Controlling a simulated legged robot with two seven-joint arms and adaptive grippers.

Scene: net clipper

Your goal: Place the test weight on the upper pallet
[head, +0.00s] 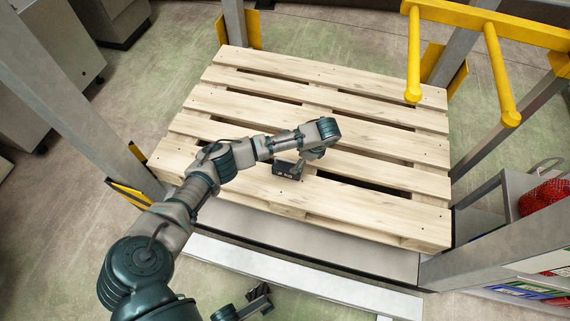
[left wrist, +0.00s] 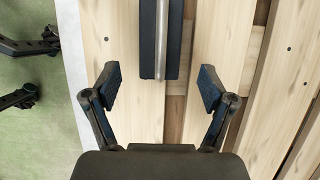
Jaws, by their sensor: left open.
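The test weight, a dark block with a lighter bar along its top, lies on the pale wooden slats of the upper pallet (head: 400,150). It shows as a small dark shape (head: 287,169) in the head view and at top centre (left wrist: 147,45) in the left wrist view, its far end cut off. My left gripper (head: 303,160) is right by the weight, partly hidden by its own wrist. In the wrist view its fingers (left wrist: 160,82) are spread wide, one on each side, with clear gaps to the weight. My right gripper (head: 259,296) is low in front of the pallet, its fingers apart and empty.
Grey rack posts (head: 75,90) with yellow guards stand around the pallet. A yellow rail frame (head: 490,60) overhangs the far right. A shelf with a red net bag (head: 545,198) stands at right. Most of the pallet top is bare.

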